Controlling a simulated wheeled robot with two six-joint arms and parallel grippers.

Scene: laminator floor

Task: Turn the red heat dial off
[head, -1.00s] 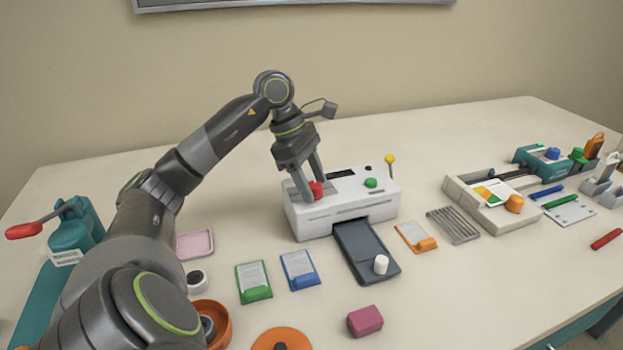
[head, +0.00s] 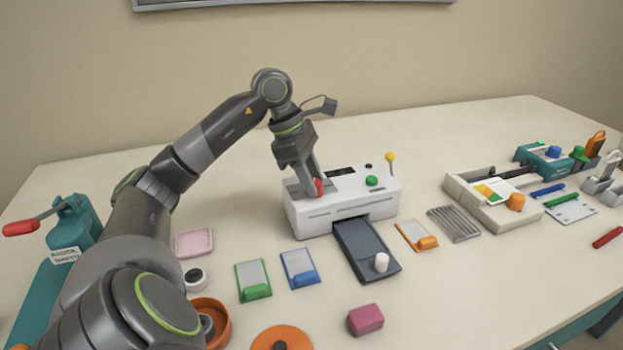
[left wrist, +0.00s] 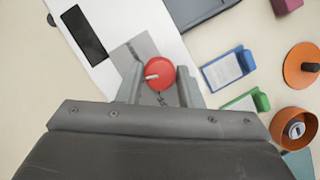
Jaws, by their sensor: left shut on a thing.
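The white laminator (head: 330,212) stands in the middle of the table with a dark tray (head: 366,250) at its front. The red heat dial (head: 318,187) is on its top at the left end. My left gripper (head: 314,186) reaches down from above and is shut on the dial. In the left wrist view the red dial (left wrist: 158,75) lies between the two fingers (left wrist: 160,85), with a pale pointer mark on its face towards the left. The fingers partly hide the dial in the head view. My right gripper is not in view.
A green knob (head: 371,181) and a yellow-topped lever (head: 390,159) are on the laminator's right side. Green (head: 253,280) and blue (head: 299,269) card holders and a pink block (head: 365,320) lie in front.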

